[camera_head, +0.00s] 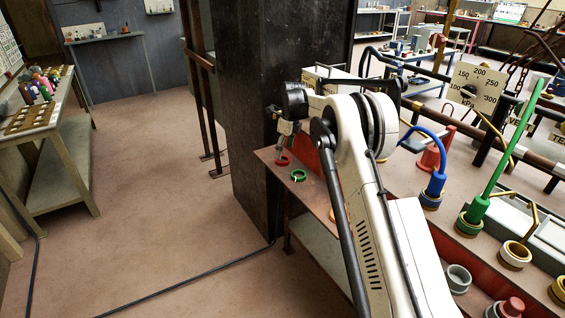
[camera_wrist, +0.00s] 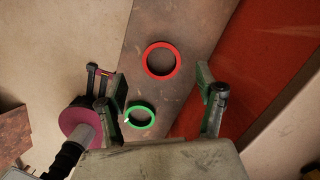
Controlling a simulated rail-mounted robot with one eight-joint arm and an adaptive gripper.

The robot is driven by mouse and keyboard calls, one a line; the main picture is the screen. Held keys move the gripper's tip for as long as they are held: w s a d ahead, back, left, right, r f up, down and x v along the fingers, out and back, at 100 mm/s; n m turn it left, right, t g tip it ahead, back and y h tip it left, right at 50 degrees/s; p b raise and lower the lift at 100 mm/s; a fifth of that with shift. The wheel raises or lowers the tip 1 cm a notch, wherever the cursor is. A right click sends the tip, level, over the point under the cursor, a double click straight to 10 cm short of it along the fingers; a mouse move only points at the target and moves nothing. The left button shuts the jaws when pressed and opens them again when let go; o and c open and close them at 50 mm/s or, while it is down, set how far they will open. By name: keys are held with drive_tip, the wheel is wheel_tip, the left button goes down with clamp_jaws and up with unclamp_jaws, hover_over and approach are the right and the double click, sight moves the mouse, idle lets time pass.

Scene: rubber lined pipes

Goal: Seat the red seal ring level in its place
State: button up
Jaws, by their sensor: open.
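The red seal ring (camera_wrist: 178,61) lies flat on the brown bench shelf, ahead of my gripper (camera_wrist: 162,84) in the wrist view. In the head view the red ring (camera_head: 283,161) shows small, just under and beside my gripper (camera_head: 284,147). My gripper is open, its two fingers wide apart with nothing between them that it holds. The ring is apart from both fingers. A smaller green ring (camera_wrist: 152,113) lies closer, near the left finger; it also shows in the head view (camera_head: 298,176). I cannot tell which spot is the red ring's place.
A dark column (camera_head: 265,100) stands close left of the bench. Right of my arm are a blue hose fitting (camera_head: 433,190), a green one (camera_head: 474,212), a grey open socket (camera_head: 458,278) and a red-capped fitting (camera_head: 511,307). A red panel (camera_wrist: 262,65) borders the shelf.

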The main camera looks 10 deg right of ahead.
sight(283, 157)
drive_tip(key=f, duration=0.4)
drive_tip(key=shift+w+a+f, duration=0.2)
drive_tip(key=shift+w+f, duration=0.1)
drive_tip(key=shift+w, duration=0.05)
drive_tip(key=shift+c, duration=0.2)
drive_tip(key=c, duration=1)
drive_tip(key=shift+r, duration=0.1)
